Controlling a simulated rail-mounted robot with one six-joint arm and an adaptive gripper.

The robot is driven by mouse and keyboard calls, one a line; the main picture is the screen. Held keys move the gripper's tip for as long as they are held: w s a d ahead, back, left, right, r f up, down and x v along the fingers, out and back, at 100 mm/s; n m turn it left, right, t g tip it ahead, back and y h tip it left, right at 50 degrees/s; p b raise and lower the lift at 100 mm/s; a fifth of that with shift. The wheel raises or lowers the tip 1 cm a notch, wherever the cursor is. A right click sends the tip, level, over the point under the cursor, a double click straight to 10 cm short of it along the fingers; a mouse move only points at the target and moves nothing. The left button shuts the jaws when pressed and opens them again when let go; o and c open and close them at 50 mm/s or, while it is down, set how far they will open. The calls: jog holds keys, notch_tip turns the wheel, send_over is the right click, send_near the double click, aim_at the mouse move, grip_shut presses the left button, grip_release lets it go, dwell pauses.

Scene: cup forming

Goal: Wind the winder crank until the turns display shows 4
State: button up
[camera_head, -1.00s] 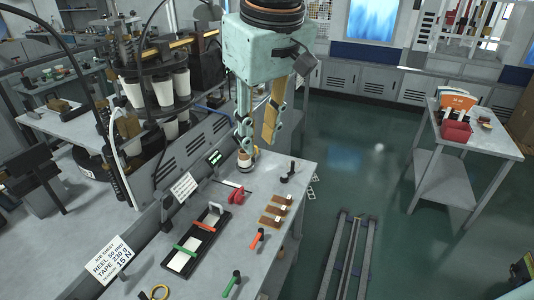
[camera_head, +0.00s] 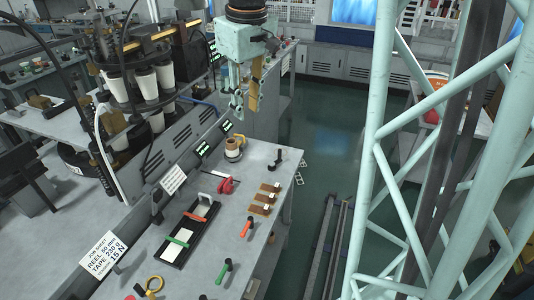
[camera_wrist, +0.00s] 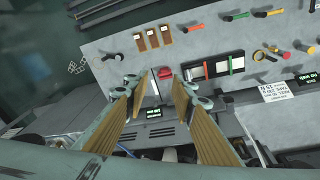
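Two small displays with green digits, (camera_head: 226,127) and (camera_head: 203,150), stand along the bench's back edge; their digits are too small to read. A cream and orange spool (camera_head: 233,148) stands in front of them. A black upright handle on a base (camera_head: 277,160) is to its right, and a red part with a thin rod (camera_head: 225,186) lies nearer; I cannot tell which is the crank. My gripper (camera_head: 245,106) hangs above and behind the spool. In the wrist view my gripper (camera_wrist: 156,86) has its tan-padded fingers wide apart with nothing held; a lit display (camera_wrist: 153,113) shows beyond them.
The grey bench (camera_head: 200,260) also holds a black tray (camera_head: 166,253) with green and red bars, several brown blocks (camera_head: 265,200), coloured handles, yellow rings (camera_head: 154,283) and a job sheet (camera_head: 104,255). A rack of white cups (camera_head: 147,85) rises at left. A pale lattice column fills the right.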

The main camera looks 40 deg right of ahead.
jog(key=w+d+f+p, duration=0.2)
jog(key=w+d+f, duration=0.75)
jog(key=d, duration=0.25)
jog(key=n+g+p, duration=0.2)
jog(key=p, duration=0.1)
send_over(280, 150)
notch_tip(280, 150, down, 15)
jog(key=shift+r+y, duration=0.1)
jog(key=shift+y, duration=0.2)
jog(key=shift+f, duration=6.9)
grip_shut()
